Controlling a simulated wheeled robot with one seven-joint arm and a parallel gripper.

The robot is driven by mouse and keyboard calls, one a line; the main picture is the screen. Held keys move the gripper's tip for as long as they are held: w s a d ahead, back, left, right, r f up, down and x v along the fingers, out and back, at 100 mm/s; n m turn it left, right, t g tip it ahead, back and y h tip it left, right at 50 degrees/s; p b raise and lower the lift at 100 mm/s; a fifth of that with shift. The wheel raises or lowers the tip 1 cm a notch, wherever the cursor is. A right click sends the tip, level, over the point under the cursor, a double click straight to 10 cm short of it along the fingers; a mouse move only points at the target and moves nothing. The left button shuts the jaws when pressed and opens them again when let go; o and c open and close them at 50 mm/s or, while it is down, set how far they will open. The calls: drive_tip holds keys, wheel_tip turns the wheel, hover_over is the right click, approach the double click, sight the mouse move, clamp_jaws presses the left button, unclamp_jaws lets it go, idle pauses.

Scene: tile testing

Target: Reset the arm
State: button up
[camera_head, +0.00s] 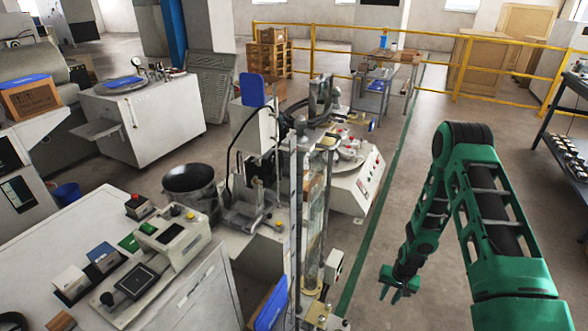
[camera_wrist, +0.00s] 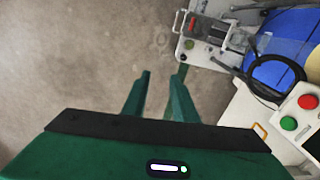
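My green arm (camera_head: 485,205) reaches in from the right side of the head view, bent at a high elbow with the forearm hanging down. My gripper (camera_head: 398,293) points down over bare floor, to the right of the test machines. In the wrist view its two green fingers (camera_wrist: 162,77) stand apart with only floor between them. It is open, holds nothing and touches nothing that I can see.
A testing machine with a tall clear column (camera_head: 313,215) stands left of my gripper. A white control bench (camera_head: 205,285) is at the lower left. A shelf rack (camera_head: 567,150) stands at the right edge. A yellow railing (camera_head: 400,82) crosses behind. Floor around my gripper is clear.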

drive_tip(key=s+d+r+h, duration=0.1)
drive_tip(key=d+r, duration=0.3)
drive_tip(key=r, duration=1)
drive_tip(key=s+d+r+h, duration=0.1)
drive_tip(key=d+r, duration=0.3)
drive_tip(key=r, duration=0.9)
drive_tip(key=s+d+r+m, duration=0.1)
drive_tip(key=s+r, duration=1)
drive_tip(key=r, duration=0.5)
drive_tip(key=s+a+r, duration=0.1)
drive_tip(key=s+r, duration=0.2)
drive_tip(key=s, duration=0.3)
drive_tip(key=s+a+r+y, duration=0.1)
drive_tip(key=s+r, duration=0.2)
drive_tip(key=s, duration=0.4)
drive_tip(key=s+a+r+m, duration=0.1)
drive_tip(key=s+r, duration=0.2)
drive_tip(key=s, duration=0.3)
drive_tip(key=shift+s+a+r+g, duration=0.15)
drive_tip(key=shift+a+r+g, duration=0.15)
drive_tip(key=shift+r, duration=0.05)
